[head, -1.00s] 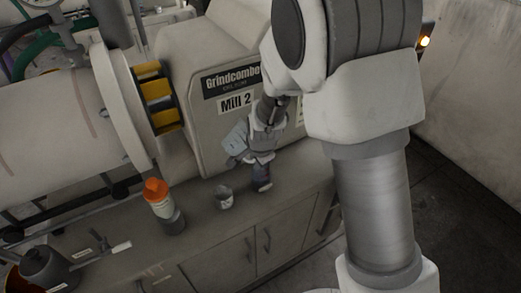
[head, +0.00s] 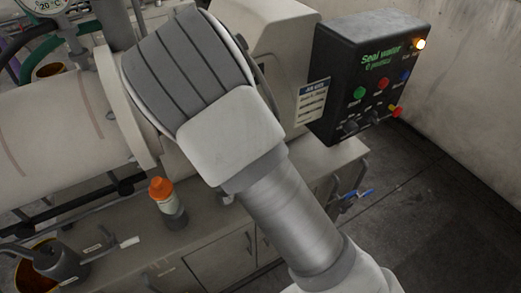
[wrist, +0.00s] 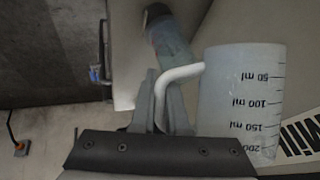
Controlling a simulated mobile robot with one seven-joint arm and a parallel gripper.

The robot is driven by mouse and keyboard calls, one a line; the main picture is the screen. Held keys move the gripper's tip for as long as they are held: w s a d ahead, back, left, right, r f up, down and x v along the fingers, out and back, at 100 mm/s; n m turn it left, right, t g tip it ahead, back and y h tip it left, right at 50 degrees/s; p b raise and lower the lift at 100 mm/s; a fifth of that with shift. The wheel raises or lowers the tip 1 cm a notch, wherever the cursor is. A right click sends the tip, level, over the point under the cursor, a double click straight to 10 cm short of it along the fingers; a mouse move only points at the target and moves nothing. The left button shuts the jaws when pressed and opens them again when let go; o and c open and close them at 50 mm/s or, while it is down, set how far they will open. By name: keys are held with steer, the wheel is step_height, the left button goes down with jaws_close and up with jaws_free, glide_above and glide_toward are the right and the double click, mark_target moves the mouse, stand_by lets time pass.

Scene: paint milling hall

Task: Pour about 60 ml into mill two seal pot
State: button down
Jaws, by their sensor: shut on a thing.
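In the wrist view my gripper (wrist: 168,105) is shut on the white handle of a translucent measuring beaker (wrist: 240,100). The beaker's ml marks and the Mill lettering both show inverted. A bluish, see-through cylinder with a dark end (wrist: 170,40) is just beyond the fingertips; I cannot tell whether it is the seal pot. How much liquid the beaker holds is not clear. In the head view my arm hides the gripper, the beaker and most of the mill's front.
An orange-topped bottle (head: 167,204) stands on the bench (head: 130,240). A dark pot with a handle (head: 62,262) is at front left. The black Seal water control box (head: 365,75) is at right, with a blue valve handle (head: 357,194) below it. Floor at right is clear.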

steer(key=shift+d+f+t+h+p, duration=0.1)
steer(key=shift+t+h+p, duration=0.2)
steer(key=shift+h, duration=0.1)
steer(key=shift+h, duration=0.3)
steer(key=t+h+b, duration=0.1)
steer(key=b, duration=0.1)
steer(key=a+n+t+h+b, duration=0.1)
steer(key=t+h+b, duration=0.1)
steer(key=a+t+h+b, duration=0.1)
steer(key=b, duration=0.1)
steer(key=shift+s+a+f+n+h, duration=0.1)
steer(key=shift+s+n+h, duration=0.2)
steer(key=shift+h, duration=0.1)
steer(key=shift+a+t+b, duration=0.1)
steer(key=shift+t+b, duration=0.3)
steer(key=shift+b, duration=0.05)
stand_by(0.4)
